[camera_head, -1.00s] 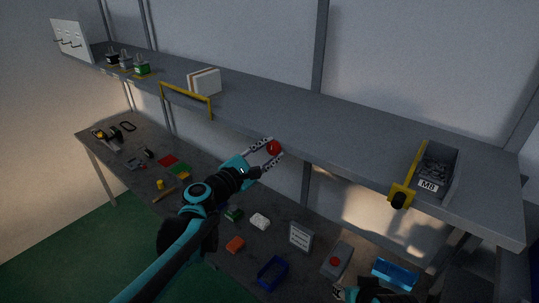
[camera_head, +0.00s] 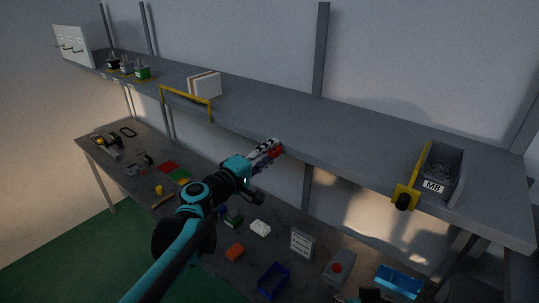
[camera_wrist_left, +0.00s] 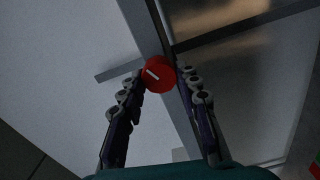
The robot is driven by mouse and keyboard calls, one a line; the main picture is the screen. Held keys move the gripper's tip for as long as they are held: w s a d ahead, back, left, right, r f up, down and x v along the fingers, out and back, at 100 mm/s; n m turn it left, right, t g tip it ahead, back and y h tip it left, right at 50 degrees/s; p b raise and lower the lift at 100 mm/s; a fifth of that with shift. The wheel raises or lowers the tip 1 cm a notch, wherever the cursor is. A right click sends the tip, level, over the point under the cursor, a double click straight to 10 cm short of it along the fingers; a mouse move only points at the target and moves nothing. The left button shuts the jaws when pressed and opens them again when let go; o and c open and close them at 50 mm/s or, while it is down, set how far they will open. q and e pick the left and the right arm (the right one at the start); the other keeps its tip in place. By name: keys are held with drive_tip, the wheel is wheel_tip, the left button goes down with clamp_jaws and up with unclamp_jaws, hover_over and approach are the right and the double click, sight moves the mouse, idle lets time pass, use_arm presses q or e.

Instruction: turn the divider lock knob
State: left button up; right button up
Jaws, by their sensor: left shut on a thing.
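The divider lock knob is a round red knob (camera_head: 277,149) at the front edge of the grey shelf. In the left wrist view the red knob (camera_wrist_left: 158,74) shows a white line mark, tilted from upper left to lower right. My left gripper (camera_head: 271,148) is shut on the knob, one finger on each side of it; the left wrist view shows both fingertips (camera_wrist_left: 160,77) against its sides. In the head view the fingers partly hide the knob.
The shelf (camera_head: 330,135) carries a white box (camera_head: 204,84), a yellow frame (camera_head: 186,97) and a grey bin marked M8 (camera_head: 444,172) beside a yellow bracket (camera_head: 411,185). The bench below holds a blue tray (camera_head: 273,281), a grey box with a red button (camera_head: 339,266) and several small parts.

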use_arm(q)
drive_tip(key=m, duration=0.5)
drive_tip(key=shift+s+d+b, duration=0.1)
drive_tip(key=shift+b, duration=0.25)
drive_tip(key=shift+m, duration=0.3)
drive_tip(key=o, duration=1.1)
drive_tip(key=v, duration=1.2)
